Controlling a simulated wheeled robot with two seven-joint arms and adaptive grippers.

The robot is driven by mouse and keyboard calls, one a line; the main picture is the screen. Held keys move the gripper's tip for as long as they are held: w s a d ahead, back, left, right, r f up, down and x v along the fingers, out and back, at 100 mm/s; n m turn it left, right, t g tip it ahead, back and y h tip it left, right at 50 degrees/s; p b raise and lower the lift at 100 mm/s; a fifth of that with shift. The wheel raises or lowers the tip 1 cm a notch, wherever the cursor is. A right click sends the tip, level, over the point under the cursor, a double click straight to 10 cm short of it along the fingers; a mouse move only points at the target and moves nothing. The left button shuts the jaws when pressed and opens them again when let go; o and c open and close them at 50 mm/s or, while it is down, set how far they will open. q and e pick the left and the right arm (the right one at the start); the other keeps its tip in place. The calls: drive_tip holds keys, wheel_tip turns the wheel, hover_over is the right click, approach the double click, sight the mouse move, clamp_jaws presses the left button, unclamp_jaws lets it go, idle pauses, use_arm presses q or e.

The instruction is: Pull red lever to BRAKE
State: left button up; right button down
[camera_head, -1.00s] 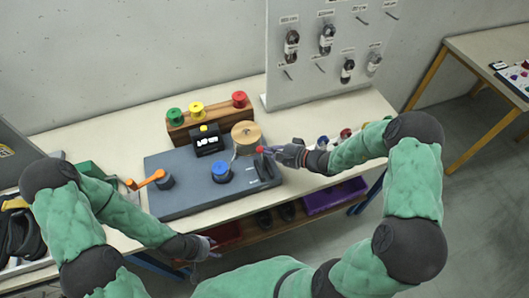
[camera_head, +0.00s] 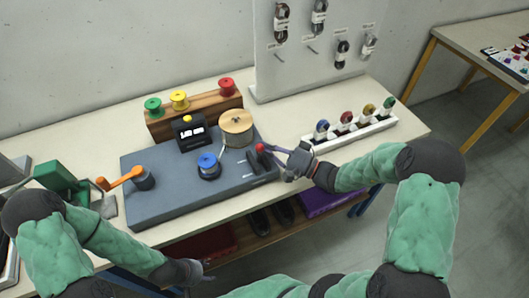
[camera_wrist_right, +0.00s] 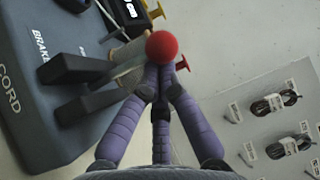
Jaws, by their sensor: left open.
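The red lever's ball knob (camera_head: 260,147) is at the right end of the dark grey base block (camera_head: 145,207). In the right wrist view the red knob (camera_wrist_right: 161,46) stands at the tips of my right gripper's purple fingers (camera_wrist_right: 163,85). The fingers converge tightly just below the knob. The lever's shaft is hidden there. The BRAKE label (camera_wrist_right: 42,47) is on the block to the left of the knob. In the head view my right gripper (camera_head: 278,158) reaches the knob from the right. My left gripper (camera_head: 204,271) is open and empty, low in front of the table edge.
A white tray (camera_head: 360,134) of small spools lies right. A pegboard (camera_head: 310,55) stands behind.

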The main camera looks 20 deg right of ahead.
drive_tip(key=shift+s+f+n+t+b, duration=0.2)
drive_tip(key=shift+s+n+t+b, duration=0.1)
drive_tip(key=shift+s+n+b, duration=0.25)
use_arm(q)
drive_tip(key=shift+f+b, duration=0.5)
drive_tip(key=shift+f, duration=1)
use_arm(e)
drive_tip(key=shift+s+d+f, duration=0.1)
drive_tip(key=shift+s, duration=0.55)
use_arm(q)
drive_tip(key=shift+f, duration=0.15)
use_arm(e)
drive_tip(key=shift+f, duration=0.1)
